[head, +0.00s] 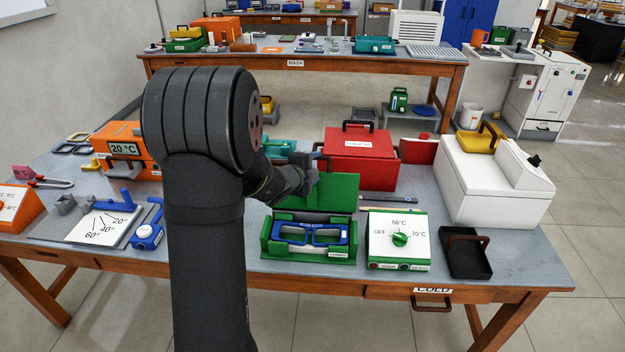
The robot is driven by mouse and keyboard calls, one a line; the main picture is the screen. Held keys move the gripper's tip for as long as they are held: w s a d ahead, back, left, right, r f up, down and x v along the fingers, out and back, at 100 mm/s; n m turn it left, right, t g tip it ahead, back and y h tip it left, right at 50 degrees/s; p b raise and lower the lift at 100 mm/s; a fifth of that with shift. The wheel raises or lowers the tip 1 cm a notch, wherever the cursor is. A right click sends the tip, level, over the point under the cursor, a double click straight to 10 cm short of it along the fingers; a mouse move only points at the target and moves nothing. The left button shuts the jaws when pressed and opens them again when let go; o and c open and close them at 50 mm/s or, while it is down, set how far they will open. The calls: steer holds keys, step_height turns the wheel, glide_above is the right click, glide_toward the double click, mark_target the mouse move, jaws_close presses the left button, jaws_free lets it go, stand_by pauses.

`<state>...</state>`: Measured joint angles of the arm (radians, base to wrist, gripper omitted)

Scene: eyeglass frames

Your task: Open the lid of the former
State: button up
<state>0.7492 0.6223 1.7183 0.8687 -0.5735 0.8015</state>
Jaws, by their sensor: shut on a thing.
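The former appears to be the green open-topped box (268,252) at the front middle of the table in the head view. Blue eyeglass frames (315,236) lie inside it. Its green lid (325,193) stands raised at the back of the box. My gripper (314,162) is at the lid's upper left edge, shut on the lid. The exact contact is small and partly hidden by my wrist. My arm covers the area left of the box.
A green-based dial box (400,238) sits just right of the former. A red box (358,152) stands behind the lid, and a white chest (490,185) is at the right. A black tray (466,258) lies near the front edge. An orange 20 °C box (125,145) is left.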

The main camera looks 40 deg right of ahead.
steer(key=shift+w+d+f, duration=0.25)
steer(key=shift+d+f, duration=0.05)
steer(key=shift+f, duration=0.25)
steer(key=shift+c, duration=1.1)
steer(key=o, duration=0.7)
steer(key=shift+r, duration=0.15)
steer(key=v, duration=1.7)
steer(key=shift+a+r, duration=0.15)
steer(key=x, duration=1.7)
